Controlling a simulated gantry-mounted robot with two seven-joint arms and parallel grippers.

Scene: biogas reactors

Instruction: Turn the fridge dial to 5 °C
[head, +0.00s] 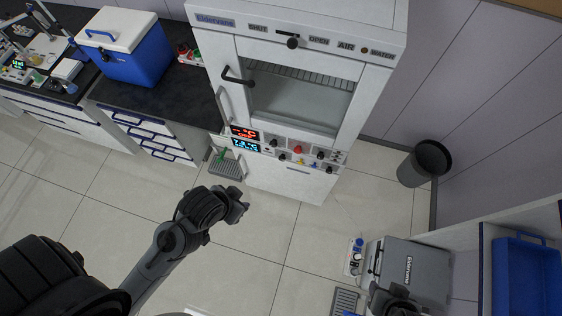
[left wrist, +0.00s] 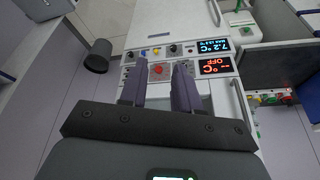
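The white cabinet (head: 300,100) has a control panel with several small dark knobs and a red button (head: 298,149). A red display (head: 244,132) reads OFF and dashes with °C. The cyan display (head: 245,145) below reads about 7.2 °C, clearer in the left wrist view (left wrist: 213,46). A dark knob (left wrist: 173,48) sits beside that cyan display. I cannot tell which knob is the fridge dial. My left gripper (head: 240,206) is in front of the cabinet, apart from the panel. Its fingers (left wrist: 158,82) are open and empty. My right gripper (head: 394,297) is dark and partly cut off at the bottom.
A grey boxy device (head: 412,270) stands at the lower right. A blue cooler (head: 130,50) is on the dark bench at the left. A black bin (head: 425,163) stands right of the cabinet. A blue tray (head: 525,275) is at the right edge.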

